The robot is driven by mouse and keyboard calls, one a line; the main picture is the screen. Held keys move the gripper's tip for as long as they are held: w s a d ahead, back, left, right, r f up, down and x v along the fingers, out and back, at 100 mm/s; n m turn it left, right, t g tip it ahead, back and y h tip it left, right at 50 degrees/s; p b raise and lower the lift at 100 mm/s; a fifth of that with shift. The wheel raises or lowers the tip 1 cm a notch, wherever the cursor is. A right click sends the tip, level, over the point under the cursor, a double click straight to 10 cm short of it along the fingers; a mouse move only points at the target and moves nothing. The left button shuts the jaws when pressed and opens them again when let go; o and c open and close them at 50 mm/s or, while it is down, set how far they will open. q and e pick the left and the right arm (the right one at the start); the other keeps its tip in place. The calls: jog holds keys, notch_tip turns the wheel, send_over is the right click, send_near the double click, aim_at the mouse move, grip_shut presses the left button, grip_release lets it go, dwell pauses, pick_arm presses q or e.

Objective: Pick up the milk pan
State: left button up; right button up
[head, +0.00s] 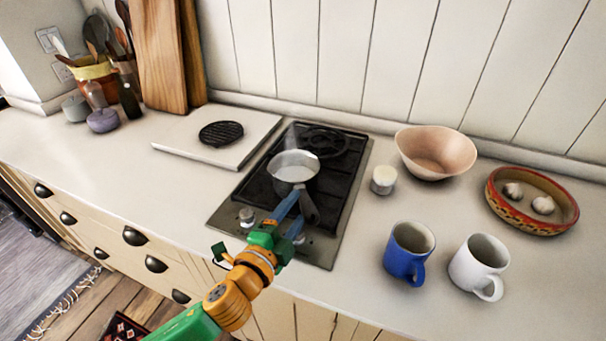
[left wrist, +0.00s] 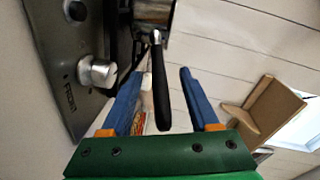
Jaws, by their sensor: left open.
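The milk pan (head: 293,166) is a small pale metal pan on the black stove, its dark handle pointing toward the front. In the left wrist view its body (left wrist: 153,14) shows at the top edge, with the black handle running down from it. My left gripper (head: 293,210) is at the handle, at the stove's front. In the left wrist view my open blue fingers (left wrist: 158,84) stand either side of the handle, with a gap on each side. Neither finger visibly touches it. My right gripper is not in view.
The stove (head: 224,213) has knobs along its front. A white candle-like jar (head: 384,179), a pinkish bowl (head: 436,152), a blue mug (head: 408,252) and a white mug (head: 479,265) stand to the right. A white board (head: 187,139) lies left; the counter's left front is clear.

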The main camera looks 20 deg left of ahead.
aim_at(306, 198)
pick_arm(q)
jog(key=w, duration=0.2)
jog(key=w+d+p, duration=0.1)
jog(key=shift+w+f, duration=0.2)
jog(key=shift+w, duration=0.2)
jog(key=shift+w+f, duration=0.15)
jog(key=shift+w, duration=0.1)
jog(key=shift+s, duration=0.25)
grip_shut()
jog(key=shift+w, duration=0.15)
dwell(0.4)
